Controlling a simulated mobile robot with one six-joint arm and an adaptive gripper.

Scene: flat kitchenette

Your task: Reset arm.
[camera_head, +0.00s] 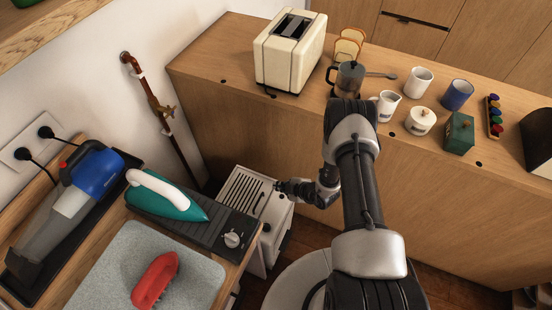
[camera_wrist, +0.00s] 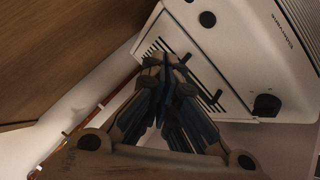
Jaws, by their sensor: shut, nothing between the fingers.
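My gripper (camera_head: 281,186) is at the right edge of a white appliance with a slotted front (camera_head: 250,194), low beside the wooden counter. In the wrist view my gripper (camera_wrist: 166,64) has its fingers together with nothing between them. It overlaps the slotted face of the white appliance (camera_wrist: 235,48), which has black handles and a black knob. I cannot tell whether the fingers touch it.
The counter (camera_head: 215,60) holds a cream toaster (camera_head: 290,50), a French press (camera_head: 348,77), a white cup (camera_head: 419,82) and a blue cup (camera_head: 457,95). At left are an iron (camera_head: 165,196), a handheld vacuum (camera_head: 75,195) and a red brush (camera_head: 155,281).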

